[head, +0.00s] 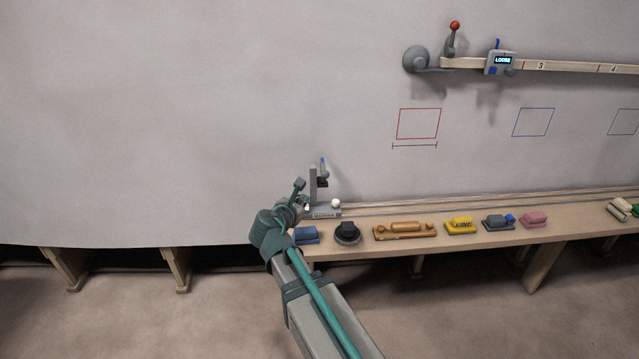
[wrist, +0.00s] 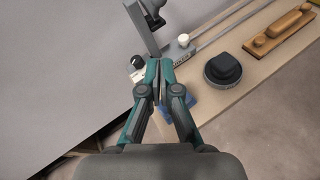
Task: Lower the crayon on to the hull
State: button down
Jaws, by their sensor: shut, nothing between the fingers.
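The hull (head: 200,120) is the large pale grey wall. A grey carriage (head: 313,190) with an upright post stands at the left end of the rails along the bench. A small holder with a blue top (head: 323,163) is on the post; I cannot tell whether this is the crayon. The carriage also shows at the top of the wrist view (wrist: 140,25), with a white ball knob (wrist: 183,40) and a black-and-white knob (wrist: 138,62). My gripper (wrist: 156,84) is shut and empty, its tips close to the carriage's near end. Contact cannot be told.
On the bench (head: 365,217) stand a blue block (head: 307,236), a round black tool (head: 347,232), a wooden-handled tool (head: 405,229) and several blocks further right. A beam (head: 580,66) with a slider reading "LOOSE" (head: 502,61) is on the hull above outlined squares.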

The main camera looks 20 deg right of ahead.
jog(key=d+r+x, duration=0.1)
jog(key=r+x, duration=0.1)
jog(key=x, duration=1)
jog(key=shift+w+d+r, duration=0.2)
jog(key=shift+w+d, duration=0.15)
jog(key=shift+w, duration=0.1)
jog(key=shift+r, duration=0.1)
jog(key=shift+w+r+p, duration=0.15)
jog(key=shift+r+p, duration=0.05)
jog(key=shift+p, duration=1.05)
